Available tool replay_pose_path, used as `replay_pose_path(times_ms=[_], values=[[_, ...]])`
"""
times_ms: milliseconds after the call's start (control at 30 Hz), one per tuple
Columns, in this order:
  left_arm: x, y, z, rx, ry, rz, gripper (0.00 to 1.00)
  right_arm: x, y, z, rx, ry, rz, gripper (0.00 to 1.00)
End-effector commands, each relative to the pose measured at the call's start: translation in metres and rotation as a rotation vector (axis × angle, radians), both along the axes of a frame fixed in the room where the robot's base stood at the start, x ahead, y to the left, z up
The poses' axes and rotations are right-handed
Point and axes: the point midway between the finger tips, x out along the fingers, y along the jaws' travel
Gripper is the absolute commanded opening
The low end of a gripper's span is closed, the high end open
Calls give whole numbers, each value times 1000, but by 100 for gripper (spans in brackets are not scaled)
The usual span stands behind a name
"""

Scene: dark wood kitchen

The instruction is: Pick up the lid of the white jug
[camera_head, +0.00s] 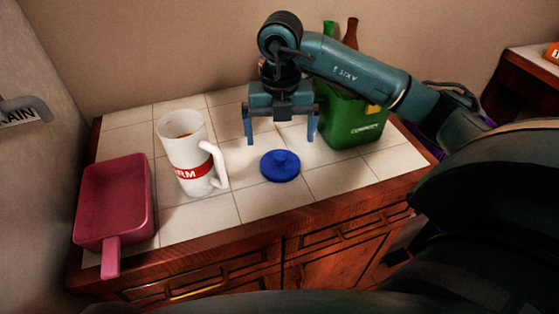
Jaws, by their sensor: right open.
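The white jug (189,150) stands upright on the tiled counter, with a red label band and its handle to the right. Its top is open and something brownish shows inside. My right gripper (280,138) is open and points down, above and slightly behind the lid. Its two blue fingers are spread wide with nothing between them, and it appears apart from the lid. My left gripper is not in view.
A pink square pan (114,199) lies left of the jug, its handle over the counter's front edge. A green compost bin (350,120) holding bottles (351,33) stands close to the right of my gripper. The tiles (262,207) in front of the lid are clear.

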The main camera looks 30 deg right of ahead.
Motion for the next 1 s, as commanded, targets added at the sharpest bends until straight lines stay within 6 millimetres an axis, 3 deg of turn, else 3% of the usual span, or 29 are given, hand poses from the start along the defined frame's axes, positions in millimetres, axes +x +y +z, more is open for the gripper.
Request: replay_pose_path(times_ms=[267,567,833,1000], values=[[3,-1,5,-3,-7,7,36,-3,1,-23,1,3,2,100],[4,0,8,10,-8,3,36,-7,4,-63,1,0,0,100],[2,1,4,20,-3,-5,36,-7,4,-66,1,0,1,100],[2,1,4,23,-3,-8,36,-6,4,-65,1,0,1,86]])
